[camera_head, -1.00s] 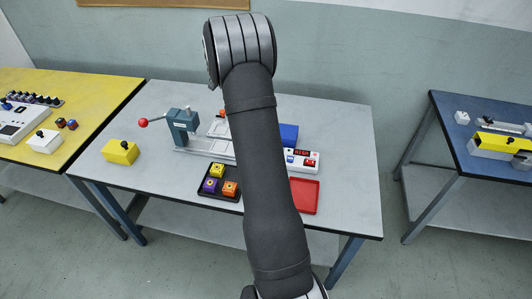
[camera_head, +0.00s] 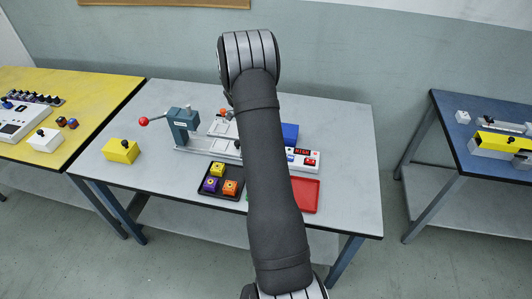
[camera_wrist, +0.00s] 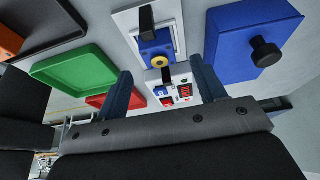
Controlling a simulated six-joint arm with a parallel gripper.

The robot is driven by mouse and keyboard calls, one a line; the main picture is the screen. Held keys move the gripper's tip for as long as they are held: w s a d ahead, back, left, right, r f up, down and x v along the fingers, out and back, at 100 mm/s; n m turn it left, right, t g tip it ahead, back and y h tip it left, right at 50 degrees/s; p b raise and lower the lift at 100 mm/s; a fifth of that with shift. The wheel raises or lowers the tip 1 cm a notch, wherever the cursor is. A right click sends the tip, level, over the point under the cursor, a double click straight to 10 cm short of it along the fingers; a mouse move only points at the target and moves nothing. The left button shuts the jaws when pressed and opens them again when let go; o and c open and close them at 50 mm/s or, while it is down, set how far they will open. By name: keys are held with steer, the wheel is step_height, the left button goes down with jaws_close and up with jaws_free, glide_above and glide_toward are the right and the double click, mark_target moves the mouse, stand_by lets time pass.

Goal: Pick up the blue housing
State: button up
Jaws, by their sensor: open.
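In the wrist view a small blue housing (camera_wrist: 155,44) with a yellow ring sits in a white fixture (camera_wrist: 125,20), with dark clamp-like pieces on either side of it. My gripper (camera_wrist: 161,68) is open, with one finger on each side of the picture's middle. The housing appears between and beyond the fingertips, with nothing held. I cannot tell the exact distance to it. In the head view my arm hides the housing and my gripper.
A larger blue box (camera_wrist: 245,35) with a black knob stands beside the fixture. A control box (camera_head: 304,159), green tray (camera_wrist: 75,68), red tray (camera_head: 306,196) and dark tray (camera_head: 207,196) with coloured cubes are close. A teal press (camera_head: 183,125) and yellow box (camera_head: 121,151) stand left.

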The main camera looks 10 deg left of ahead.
steer(key=x, duration=0.3)
steer(key=shift+f, duration=0.35)
steer(key=c, duration=1.1)
steer(key=shift+c, duration=0.2)
steer(key=shift+r, duration=0.1)
